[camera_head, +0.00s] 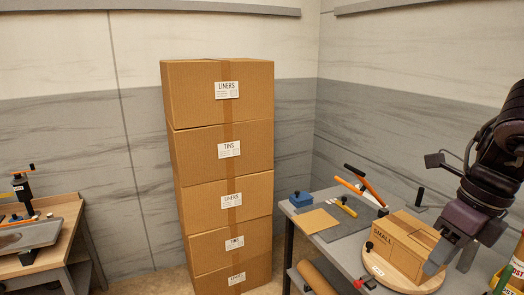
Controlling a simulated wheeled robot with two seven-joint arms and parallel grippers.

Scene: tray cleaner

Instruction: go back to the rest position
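My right gripper (449,265) comes in from the right edge and points downward, with its two grey fingers apart and nothing seen between them. The box sits on a round wooden board (385,272) on the grey table at the right. My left gripper is not in view.
A tall stack of cardboard boxes (221,145) stands by the wall. The grey table (312,213) holds a blue block (301,199), a tan sheet (314,221) and orange-handled tools (362,187). A wooden bench (52,262) is at left. Floor shows between them.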

